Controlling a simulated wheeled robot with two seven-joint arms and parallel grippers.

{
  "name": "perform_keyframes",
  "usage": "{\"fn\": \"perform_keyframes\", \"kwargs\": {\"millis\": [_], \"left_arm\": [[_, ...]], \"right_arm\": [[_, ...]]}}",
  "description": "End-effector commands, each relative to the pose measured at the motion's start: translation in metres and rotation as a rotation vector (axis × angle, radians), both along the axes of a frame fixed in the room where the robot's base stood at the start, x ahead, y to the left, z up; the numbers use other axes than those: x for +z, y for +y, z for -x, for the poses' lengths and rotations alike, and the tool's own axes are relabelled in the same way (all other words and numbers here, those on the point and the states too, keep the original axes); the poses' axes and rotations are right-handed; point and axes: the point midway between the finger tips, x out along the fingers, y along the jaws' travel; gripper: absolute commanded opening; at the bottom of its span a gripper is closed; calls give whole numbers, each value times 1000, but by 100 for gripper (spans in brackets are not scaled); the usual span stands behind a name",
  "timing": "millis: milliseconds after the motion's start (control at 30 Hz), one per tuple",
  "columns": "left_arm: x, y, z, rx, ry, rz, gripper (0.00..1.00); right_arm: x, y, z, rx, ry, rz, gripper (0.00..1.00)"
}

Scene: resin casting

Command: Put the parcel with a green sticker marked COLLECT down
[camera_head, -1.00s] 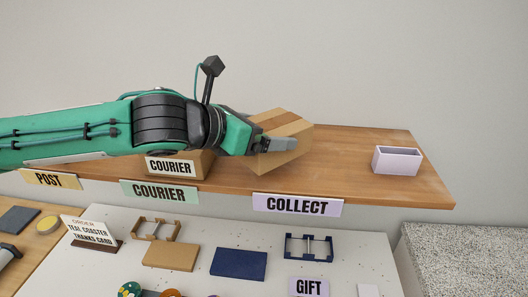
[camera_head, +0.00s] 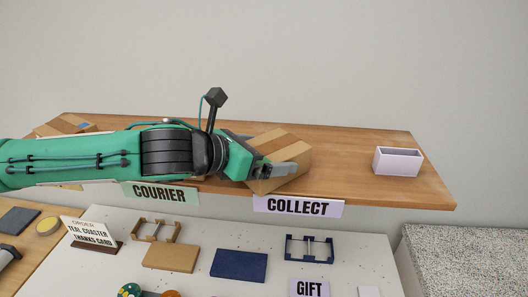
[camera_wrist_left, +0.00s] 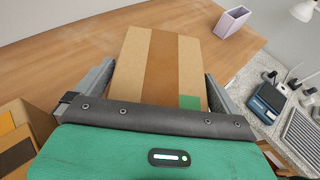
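The parcel (camera_head: 284,152) is a tan cardboard box with a brown tape band. It is over the shelf behind the purple COLLECT sign (camera_head: 298,206) and looks to rest on the shelf top. In the left wrist view the parcel (camera_wrist_left: 148,62) shows a green sticker (camera_wrist_left: 190,102) at its near right corner; no lettering is readable. My left gripper (camera_head: 277,172) has one finger on each side of the parcel, close against it, and appears shut on it. The parcel's underside is hidden. My right gripper is not in view.
A pale lilac open box (camera_head: 397,161) stands on the wooden shelf (camera_head: 350,150) to the right, with bare wood between. Another parcel (camera_head: 66,124) is at the far left. Parcels (camera_wrist_left: 22,135) also show at lower left in the wrist view. The green COURIER sign (camera_head: 160,192) is left of COLLECT.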

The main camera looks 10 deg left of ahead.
Motion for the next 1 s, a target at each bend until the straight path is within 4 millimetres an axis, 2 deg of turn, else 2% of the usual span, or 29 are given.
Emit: {"fn": "perform_keyframes", "kwargs": {"millis": [233,700,1000], "left_arm": [[9,13,12,2,-4,1,100],[40,66,65,2,-1,1,100],[47,78,78,0,-1,-1,100]], "right_arm": [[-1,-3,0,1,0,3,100],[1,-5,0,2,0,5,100],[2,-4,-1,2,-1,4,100]]}}
